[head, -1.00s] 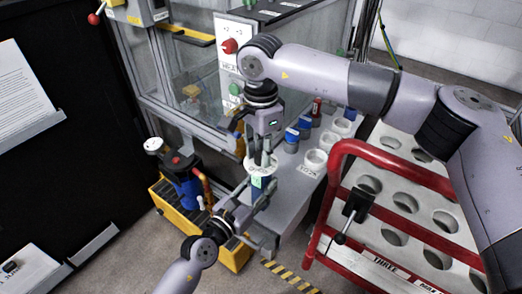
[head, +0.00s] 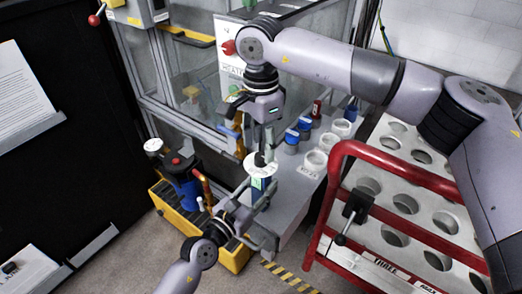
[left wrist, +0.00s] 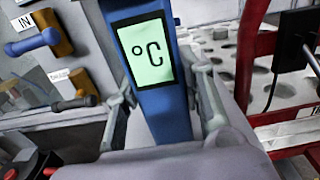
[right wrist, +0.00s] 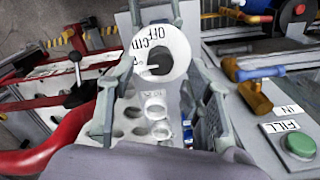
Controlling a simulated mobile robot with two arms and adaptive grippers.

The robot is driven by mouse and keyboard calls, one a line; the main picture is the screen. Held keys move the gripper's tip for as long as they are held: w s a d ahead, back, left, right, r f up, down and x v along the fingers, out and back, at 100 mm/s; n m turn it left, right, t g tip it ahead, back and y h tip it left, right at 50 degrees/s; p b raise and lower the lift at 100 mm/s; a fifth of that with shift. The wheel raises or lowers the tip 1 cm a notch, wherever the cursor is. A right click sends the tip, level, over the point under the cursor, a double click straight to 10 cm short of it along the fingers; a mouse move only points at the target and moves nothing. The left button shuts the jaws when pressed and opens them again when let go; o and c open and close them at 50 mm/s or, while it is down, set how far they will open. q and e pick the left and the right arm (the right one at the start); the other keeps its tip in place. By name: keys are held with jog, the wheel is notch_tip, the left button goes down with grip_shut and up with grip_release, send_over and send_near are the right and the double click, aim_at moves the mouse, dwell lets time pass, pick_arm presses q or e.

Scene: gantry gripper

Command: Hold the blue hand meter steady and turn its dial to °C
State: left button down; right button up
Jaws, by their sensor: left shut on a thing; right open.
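The blue hand meter (head: 258,187) stands upright, with my left gripper (head: 252,204) shut on its body. In the left wrist view the meter (left wrist: 167,120) lies between the fingers, and its lit green screen (left wrist: 146,53) reads °C. On top is a round white dial plate (head: 256,171), which shows lettering including "OFF" in the right wrist view (right wrist: 170,42). A small dark pointer knob (right wrist: 153,69) sits on the plate. My right gripper (head: 264,150) is open above the dial, its fingers apart on either side of it in the right wrist view (right wrist: 160,100).
A grey bench (head: 292,200) carries white rings (head: 315,161) and blue-topped pots (head: 292,137). A red-railed rack (head: 345,150) with round holes stands at the right. A glass cabinet stands behind.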

aim_at(261, 155)
notch_tip(261, 155, up, 9)
dwell(0.3)
pick_arm(q)
jog(key=c, duration=1)
grip_release()
jog(key=v, duration=1.2)
